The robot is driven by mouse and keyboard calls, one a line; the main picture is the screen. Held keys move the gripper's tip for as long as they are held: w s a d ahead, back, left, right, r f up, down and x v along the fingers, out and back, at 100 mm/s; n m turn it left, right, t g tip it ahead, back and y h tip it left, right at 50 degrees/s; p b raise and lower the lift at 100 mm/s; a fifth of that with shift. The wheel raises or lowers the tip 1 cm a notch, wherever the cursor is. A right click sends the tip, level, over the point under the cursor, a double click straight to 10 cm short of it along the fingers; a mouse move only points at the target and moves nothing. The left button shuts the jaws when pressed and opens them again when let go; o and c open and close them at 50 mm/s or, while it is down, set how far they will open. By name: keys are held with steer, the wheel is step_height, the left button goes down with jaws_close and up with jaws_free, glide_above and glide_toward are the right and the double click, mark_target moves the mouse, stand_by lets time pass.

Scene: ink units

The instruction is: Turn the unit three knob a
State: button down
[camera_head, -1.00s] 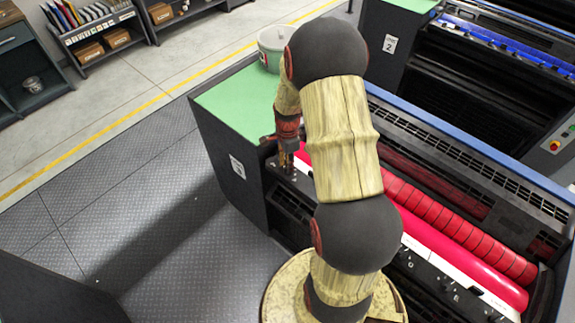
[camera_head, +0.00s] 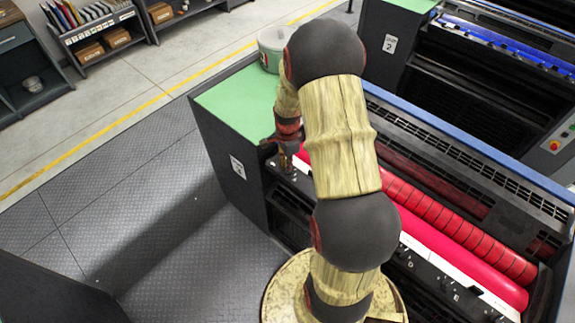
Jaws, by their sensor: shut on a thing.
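Unit three (camera_head: 238,167) is the dark machine with a green top and magenta rollers; its number plate is on its left end face. A row of small dark knobs (camera_head: 432,281) runs along its front ledge, partly hidden by my arm. My gripper (camera_head: 287,167) points down at the left end of this ledge, where knob a sits. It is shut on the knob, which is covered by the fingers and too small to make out. The knob's angle cannot be seen.
A pale bucket (camera_head: 273,48) stands on the green top behind my wrist. Magenta rollers (camera_head: 465,255) lie just behind the knob ledge. Unit two (camera_head: 390,43) stands farther back. The plate floor (camera_head: 130,200) left of unit three is clear.

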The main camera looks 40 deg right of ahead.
steer(key=shift+n, duration=0.5)
steer(key=n, duration=0.4)
steer(key=shift+n+b, duration=0.35)
steer(key=shift+n, duration=0.05)
steer(key=n, duration=0.5)
steer(key=shift+s, duration=0.15)
steer(key=n, duration=0.5)
steer(key=shift+d+b, duration=0.1)
steer(key=shift+b, duration=0.3)
steer(key=shift+n, duration=2.1)
steer(key=c, duration=1.9)
jaws_free()
